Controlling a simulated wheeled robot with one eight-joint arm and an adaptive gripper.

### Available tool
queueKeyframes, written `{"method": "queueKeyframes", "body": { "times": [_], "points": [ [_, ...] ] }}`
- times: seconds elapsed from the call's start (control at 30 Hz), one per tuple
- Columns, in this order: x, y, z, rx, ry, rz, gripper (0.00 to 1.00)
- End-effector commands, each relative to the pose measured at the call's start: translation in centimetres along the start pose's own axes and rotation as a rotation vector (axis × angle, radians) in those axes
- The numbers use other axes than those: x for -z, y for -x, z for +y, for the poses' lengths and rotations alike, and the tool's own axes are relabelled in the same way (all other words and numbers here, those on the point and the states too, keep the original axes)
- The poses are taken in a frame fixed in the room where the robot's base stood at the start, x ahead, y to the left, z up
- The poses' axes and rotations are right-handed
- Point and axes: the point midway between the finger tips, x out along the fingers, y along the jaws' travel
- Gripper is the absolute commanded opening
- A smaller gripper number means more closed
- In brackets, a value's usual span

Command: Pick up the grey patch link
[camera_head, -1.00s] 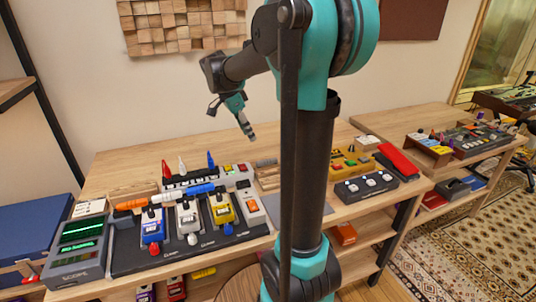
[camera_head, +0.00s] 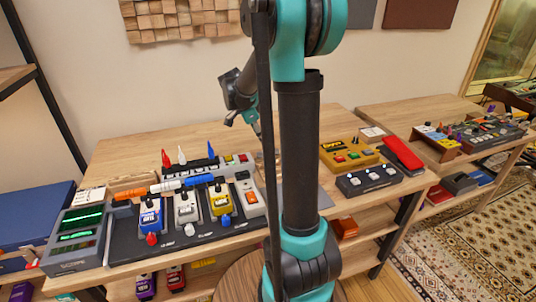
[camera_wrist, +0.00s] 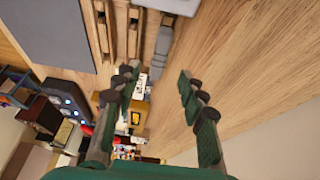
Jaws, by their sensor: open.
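A grey elongated piece (camera_wrist: 162,42) lies on the wooden tabletop in the wrist view, just beyond my fingertips; it looks like the grey patch link, but I cannot be sure. My gripper (camera_wrist: 158,78) is open and empty, its two green fingers with dark tips spread wide above the table. The grey piece is toward the left finger and apart from it. In the head view my gripper (camera_head: 256,126) is low over the back of the table, partly behind my arm, and I cannot make out the grey piece there.
Wooden holders (camera_wrist: 133,30) stand beside the grey piece. A pedalboard (camera_head: 190,236) carries several pedals, with orange (camera_head: 131,193), white (camera_head: 166,186) and blue (camera_head: 199,180) pieces across them. A yellow pedal (camera_head: 347,152) stands to the right. Bare tabletop (camera_wrist: 230,50) lies right of my gripper.

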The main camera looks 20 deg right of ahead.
Motion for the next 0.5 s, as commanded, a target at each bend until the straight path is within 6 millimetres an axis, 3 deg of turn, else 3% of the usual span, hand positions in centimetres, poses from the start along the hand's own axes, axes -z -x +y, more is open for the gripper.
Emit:
{"method": "queueKeyframes", "body": {
  "times": [0.5],
  "points": [
    [0.0,-5.3,0.1,0.001,0.000,0.000,0.41]
  ]
}}
